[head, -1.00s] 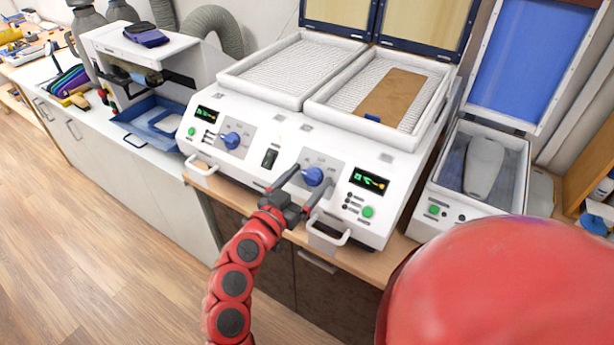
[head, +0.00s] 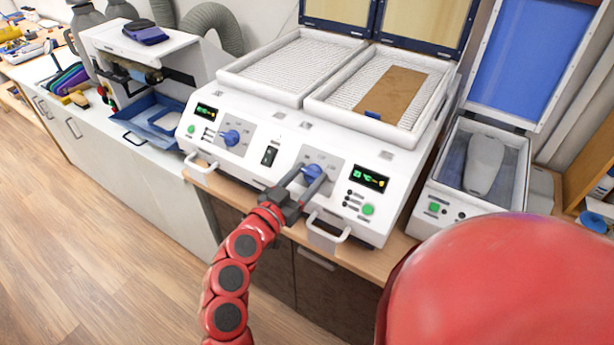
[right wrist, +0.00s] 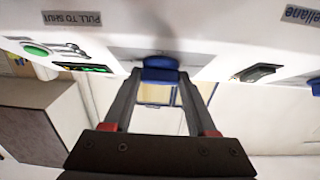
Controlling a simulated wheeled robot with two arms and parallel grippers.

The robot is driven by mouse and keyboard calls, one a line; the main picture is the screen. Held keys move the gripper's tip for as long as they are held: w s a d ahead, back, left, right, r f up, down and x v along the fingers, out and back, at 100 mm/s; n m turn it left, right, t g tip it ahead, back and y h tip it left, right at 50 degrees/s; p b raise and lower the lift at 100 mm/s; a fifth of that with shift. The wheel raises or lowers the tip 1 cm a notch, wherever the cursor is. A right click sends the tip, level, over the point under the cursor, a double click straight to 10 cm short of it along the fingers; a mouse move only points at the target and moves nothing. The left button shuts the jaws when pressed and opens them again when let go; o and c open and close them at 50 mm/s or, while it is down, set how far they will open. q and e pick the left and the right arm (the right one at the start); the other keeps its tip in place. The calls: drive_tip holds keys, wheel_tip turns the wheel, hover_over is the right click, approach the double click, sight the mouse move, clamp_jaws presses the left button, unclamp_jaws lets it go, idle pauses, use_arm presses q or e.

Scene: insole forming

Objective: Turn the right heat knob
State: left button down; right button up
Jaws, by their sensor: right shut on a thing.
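The white heating machine (head: 235,150) has two blue heat knobs on its sloped front. The right heat knob (head: 313,170) sits left of a lit display (head: 369,178) and a green button (head: 368,209). My right gripper (head: 311,174) is shut on this knob, one finger on each side. In the right wrist view the blue knob (right wrist: 160,68) shows between the fingertips, partly covered by them. The left heat knob (head: 231,138) is untouched. My left gripper is not in view.
A black switch (head: 269,156) lies between the knobs. White handles (head: 330,236) stick out low on the front, one close to the gripper. A brown sheet (head: 392,94) lies on the right bed. Another machine with an open blue lid (head: 538,62) stands at right.

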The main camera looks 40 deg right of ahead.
drive_tip(key=m+g, duration=0.1)
drive_tip(key=m, duration=0.1)
drive_tip(key=m+g+b, duration=0.1)
drive_tip(key=m+g, duration=0.1)
drive_tip(key=m+g+b, duration=0.1)
drive_tip(key=shift+w+m+g+h, duration=0.3)
drive_tip(key=shift+m+h, duration=0.1)
drive_tip(key=shift+w+r+m+g+y+b, duration=0.1)
drive_tip(key=shift+m+g+y+b, duration=0.35)
drive_tip(key=shift+m+g, duration=0.8)
drive_tip(key=shift+m+g+y+b, duration=0.25)
drive_tip(key=shift+m+g+b, duration=0.55)
drive_tip(key=shift+m, duration=0.75)
drive_tip(key=shift+g, duration=0.25)
drive_tip(key=o, duration=1.4)
drive_tip(key=shift+c, duration=0.2)
